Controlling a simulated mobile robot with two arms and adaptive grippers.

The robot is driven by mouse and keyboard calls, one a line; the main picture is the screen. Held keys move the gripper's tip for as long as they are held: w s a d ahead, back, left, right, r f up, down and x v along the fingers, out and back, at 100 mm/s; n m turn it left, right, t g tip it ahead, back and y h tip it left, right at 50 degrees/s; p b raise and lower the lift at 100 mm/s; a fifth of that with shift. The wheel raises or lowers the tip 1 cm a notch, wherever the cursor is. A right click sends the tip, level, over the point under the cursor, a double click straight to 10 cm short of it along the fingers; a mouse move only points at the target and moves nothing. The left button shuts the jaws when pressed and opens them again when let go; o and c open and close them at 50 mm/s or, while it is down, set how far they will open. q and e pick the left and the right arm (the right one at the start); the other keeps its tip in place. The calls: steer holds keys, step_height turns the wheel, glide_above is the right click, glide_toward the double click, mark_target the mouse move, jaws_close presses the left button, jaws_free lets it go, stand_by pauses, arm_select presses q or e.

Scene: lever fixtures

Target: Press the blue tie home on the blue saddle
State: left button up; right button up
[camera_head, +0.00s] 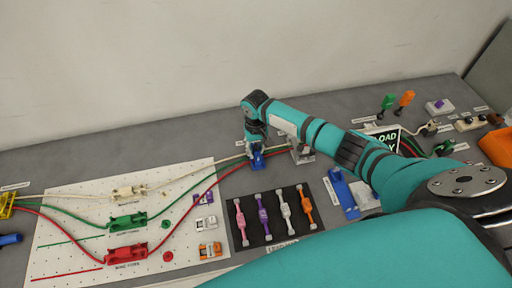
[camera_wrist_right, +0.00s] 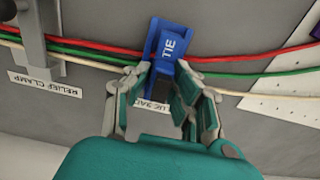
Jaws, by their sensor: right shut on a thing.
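The blue tie (camera_wrist_right: 172,44), lettered TIE, sits at the blue saddle (camera_wrist_right: 152,38) in the right wrist view. Red, green and white wires run in at both sides of them. My right gripper (camera_wrist_right: 166,80) has its fingertips on either side of the tie's near part and is shut on it. In the head view, the right gripper (camera_head: 255,147) points down at the blue saddle (camera_head: 257,161) near the back of the table. Whether the tie is fully seated cannot be told. My left gripper is out of view.
A grey relief clamp (camera_wrist_right: 32,40) stands beside the saddle. A white pegboard (camera_head: 70,240) with white, green and red wire holders lies to the left. A black tray (camera_head: 271,243) with several coloured ties lies in front. The wall is behind.

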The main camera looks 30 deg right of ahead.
steer(key=shift+f, duration=0.25)
steer(key=o, duration=1.4)
steer(key=shift+r, duration=0.15)
steer(key=shift+r+p, duration=3.4)
steer(key=shift+p, duration=0.45)
steer(key=shift+s+f, duration=0.1)
